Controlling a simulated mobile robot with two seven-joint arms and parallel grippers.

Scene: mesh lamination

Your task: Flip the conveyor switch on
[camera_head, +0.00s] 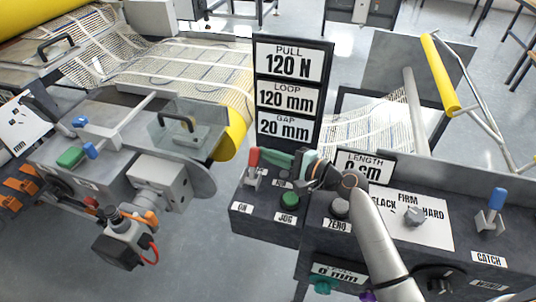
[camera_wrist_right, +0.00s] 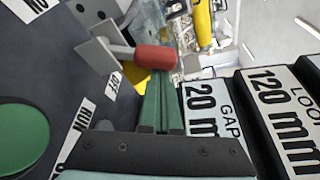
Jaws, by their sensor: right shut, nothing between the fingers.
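The conveyor switch is a lever with a red handle (camera_head: 253,157) on the dark control box, left of a green button. In the right wrist view its red handle (camera_wrist_right: 155,56) sits on a pale metal stem beside an "OFF" label. My right gripper (camera_head: 266,156) has green fingers that are shut and empty. Its fingertips are right at the red handle in both views; I cannot tell whether they touch it. My left gripper is not in view.
A sign post (camera_head: 290,97) reading PULL, LOOP and GAP stands just behind the switch. The green JOG button (camera_head: 290,200) and the grey ZERO knob (camera_head: 340,207) are nearby. A blue-handled lever (camera_head: 496,199) is at the right. The mesh conveyor (camera_head: 170,65) lies behind, left.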

